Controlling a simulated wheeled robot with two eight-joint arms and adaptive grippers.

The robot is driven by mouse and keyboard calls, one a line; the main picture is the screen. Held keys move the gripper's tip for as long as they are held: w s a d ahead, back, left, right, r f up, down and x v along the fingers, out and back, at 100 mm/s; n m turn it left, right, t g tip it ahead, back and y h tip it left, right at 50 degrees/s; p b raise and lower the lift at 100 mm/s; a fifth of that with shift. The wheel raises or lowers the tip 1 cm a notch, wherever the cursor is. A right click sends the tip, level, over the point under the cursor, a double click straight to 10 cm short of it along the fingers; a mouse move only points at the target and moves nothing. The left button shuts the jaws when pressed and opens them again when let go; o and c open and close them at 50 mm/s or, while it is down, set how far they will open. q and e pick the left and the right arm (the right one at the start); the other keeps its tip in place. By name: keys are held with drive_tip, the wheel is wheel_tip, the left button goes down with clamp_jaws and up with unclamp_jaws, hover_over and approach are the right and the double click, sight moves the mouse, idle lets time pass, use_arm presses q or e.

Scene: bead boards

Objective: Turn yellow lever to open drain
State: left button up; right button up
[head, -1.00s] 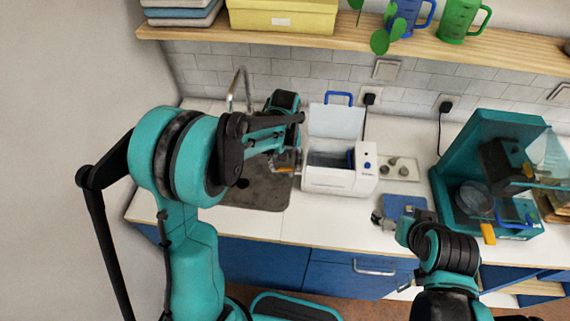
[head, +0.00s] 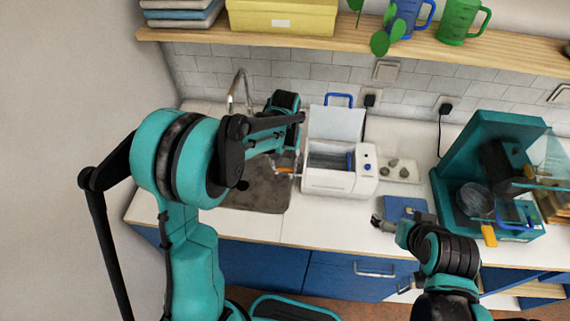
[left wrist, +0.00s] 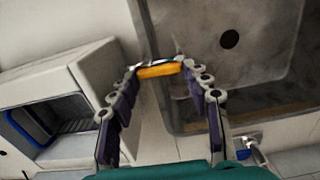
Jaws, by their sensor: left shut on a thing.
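The white box-shaped bath (head: 330,182) stands on the counter with its clear lid (head: 337,122) raised. A yellow lever (head: 284,169) sticks out from its left side, toward the sink. In the left wrist view the yellow lever (left wrist: 159,70) lies between my left fingertips, and my left gripper (left wrist: 160,66) is shut on it. In the head view my left gripper (head: 290,164) is partly hidden by its own arm.
The grey sink (head: 258,194) with a tap (head: 240,88) lies left of the bath. A small tray (head: 401,170) with round pieces and a blue mat (head: 404,206) are to its right. A teal machine (head: 470,160) stands farther right. A shelf (head: 350,42) runs above.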

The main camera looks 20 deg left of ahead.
sight(284, 169)
use_arm(q)
drive_tip(key=o, duration=0.9)
drive_tip(key=shift+r, duration=0.1)
wheel_tip(284, 169, up, 12)
drive_tip(key=shift+f, duration=0.1)
drive_tip(key=s+f+t+b, duration=0.1)
drive_tip(key=s+t, duration=0.1)
drive_tip(key=s, duration=0.4)
drive_tip(key=s+a+f+m+t+b, duration=0.1)
drive_tip(key=s+f+t+b, duration=0.1)
drive_tip(key=s, duration=0.4)
drive_tip(key=s+a+f+t+b, duration=0.1)
drive_tip(key=s+f+t+b, duration=0.1)
drive_tip(key=s, duration=0.4)
drive_tip(key=shift+s+a+f+t, duration=0.15)
drive_tip(key=shift+a+t, duration=0.05)
drive_tip(key=shift+t, duration=0.4)
